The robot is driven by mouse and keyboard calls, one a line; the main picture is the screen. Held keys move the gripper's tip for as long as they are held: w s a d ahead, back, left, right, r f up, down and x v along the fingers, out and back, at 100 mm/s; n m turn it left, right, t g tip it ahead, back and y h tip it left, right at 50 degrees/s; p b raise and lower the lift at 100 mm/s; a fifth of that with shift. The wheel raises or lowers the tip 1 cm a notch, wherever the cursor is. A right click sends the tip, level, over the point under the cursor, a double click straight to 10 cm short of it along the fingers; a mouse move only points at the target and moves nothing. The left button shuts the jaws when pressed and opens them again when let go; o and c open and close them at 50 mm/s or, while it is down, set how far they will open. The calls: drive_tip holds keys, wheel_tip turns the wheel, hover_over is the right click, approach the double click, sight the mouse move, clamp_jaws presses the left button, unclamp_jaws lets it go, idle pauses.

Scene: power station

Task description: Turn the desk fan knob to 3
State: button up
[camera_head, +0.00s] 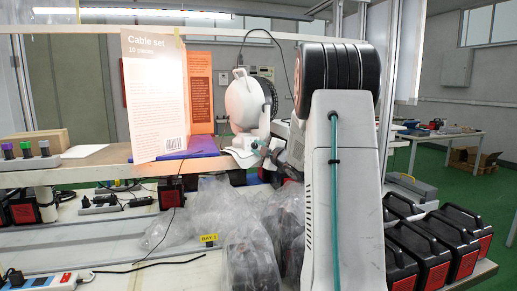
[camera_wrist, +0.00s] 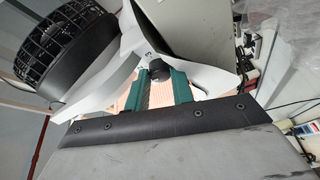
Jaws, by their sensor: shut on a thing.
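The white desk fan (camera_head: 240,103) stands on the wooden shelf, its dark grille turned to the right. In the wrist view the fan's black grille (camera_wrist: 60,45) fills the upper left, with its white base (camera_wrist: 182,32) beside it. The small black fan knob (camera_wrist: 159,70) sits on the front of the base. My gripper (camera_wrist: 160,77) has its two teal fingers on either side of the knob and is shut on it. In the head view my gripper (camera_head: 259,150) is at the fan base, where the knob is hidden. The knob's setting is not readable.
A tall "Cable set" card (camera_head: 152,100) stands left of the fan on a blue base (camera_head: 200,147). Clear plastic wrapping (camera_head: 205,215) lies below the shelf edge. Several black-and-red cases (camera_head: 435,245) stand at the right. Small knobbed items (camera_head: 25,155) are at the far left.

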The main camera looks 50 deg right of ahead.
drive_tip(key=m, duration=0.1)
drive_tip(key=m+h, duration=0.1)
drive_tip(key=m, duration=0.2)
drive_tip(key=shift+f+t, duration=0.25)
drive_tip(key=shift+t, duration=0.15)
drive_tip(key=m+h, duration=0.1)
drive_tip(key=m, duration=0.2)
drive_tip(key=m+t+h, duration=0.1)
drive_tip(key=m, duration=0.1)
drive_tip(key=shift+a+f+m, duration=0.15)
drive_tip(key=shift+m, duration=0.25)
drive_tip(key=m+h, duration=0.1)
drive_tip(key=m, duration=0.2)
drive_tip(key=m+h, duration=0.2)
drive_tip(key=m, duration=0.1)
drive_tip(key=shift+w+a+g+h, duration=0.1)
drive_tip(key=shift+w+g+h, duration=0.05)
drive_tip(key=shift+g+h, duration=0.15)
drive_tip(key=shift+a+m+g+h, duration=0.1)
drive_tip(key=shift+m+g+h, duration=0.35)
drive_tip(key=shift+m, duration=0.8)
drive_tip(key=shift+m+g+h, duration=0.15)
drive_tip(key=shift+m+h, duration=0.6)
drive_tip(key=shift+m, duration=0.9)
drive_tip(key=o, duration=1)
